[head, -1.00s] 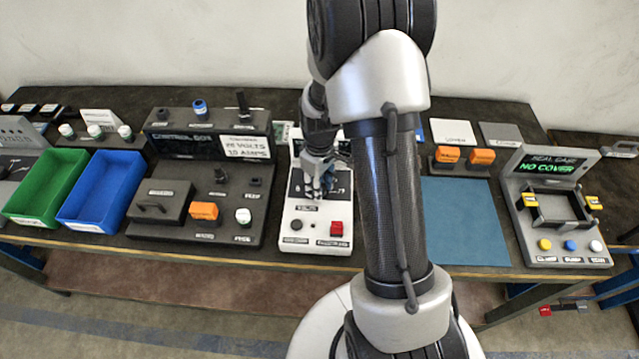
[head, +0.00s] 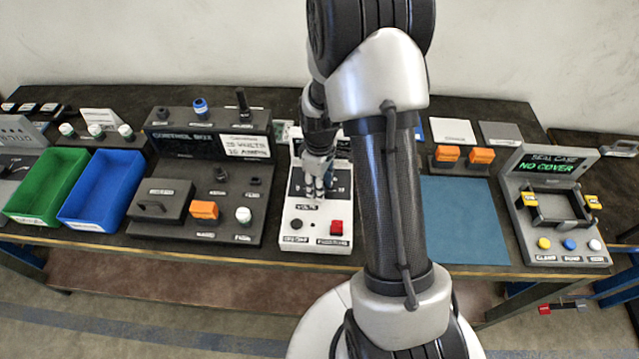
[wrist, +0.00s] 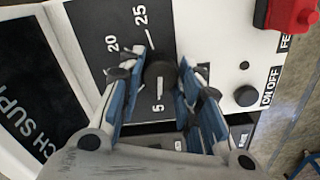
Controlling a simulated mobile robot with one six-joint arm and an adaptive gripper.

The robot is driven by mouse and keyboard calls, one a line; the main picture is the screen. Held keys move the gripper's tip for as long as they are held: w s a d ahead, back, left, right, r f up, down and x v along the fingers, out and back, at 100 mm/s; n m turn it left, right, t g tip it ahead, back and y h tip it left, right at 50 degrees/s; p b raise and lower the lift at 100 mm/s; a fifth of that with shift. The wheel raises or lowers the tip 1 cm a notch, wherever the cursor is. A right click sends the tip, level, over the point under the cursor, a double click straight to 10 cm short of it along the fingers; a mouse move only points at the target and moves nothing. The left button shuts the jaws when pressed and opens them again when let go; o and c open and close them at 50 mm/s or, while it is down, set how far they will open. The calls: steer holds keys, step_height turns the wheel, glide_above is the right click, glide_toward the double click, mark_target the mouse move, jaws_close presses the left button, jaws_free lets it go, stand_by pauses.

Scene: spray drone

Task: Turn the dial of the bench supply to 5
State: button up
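The bench supply (head: 290,215) is a white-fronted box at the middle of the bench, partly behind my arm in the head view. Its black dial (wrist: 160,75) shows in the wrist view, on a dark scale with 5, 20 and 25 readable. The 5 mark lies just below the dial in that view; the dial's own pointer is not clear. My gripper (wrist: 164,66) has its blue fingers on either side of the dial and appears shut on it. In the head view my gripper (head: 317,185) hides the dial.
The supply's red switch (head: 336,227) and black button (head: 296,224) sit in front of the dial. A control box (head: 140,230) with raised knobs stands close on the left. A flat blue mat (head: 465,220) lies to the right, before the seal case (head: 520,205).

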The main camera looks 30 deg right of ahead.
steer(key=o, duration=0.4)
steer(key=shift+r, duration=0.1)
step_height(320, 180, up, 12)
steer(key=shift+f, duration=0.1)
stand_by(0.4)
stand_by(0.4)
steer(key=s+a+r+m+t, duration=0.2)
steer(key=s+a+r, duration=0.3)
steer(key=s+r, duration=0.15)
steer(key=s+a+r+m+t, duration=0.1)
steer(key=s+a+r+m, duration=0.1)
steer(key=s+a+r, duration=0.45)
steer(key=s+r+m, duration=0.1)
steer(key=s, duration=0.1)
steer(key=s+m+t, duration=0.1)
steer(key=s, duration=0.1)
steer(key=s+a+r, duration=0.1)
steer(key=s, duration=0.1)
steer(key=shift+s+r+m+t, duration=0.3)
steer(key=shift+s+r+m, duration=0.05)
steer(key=shift+s+m, duration=0.05)
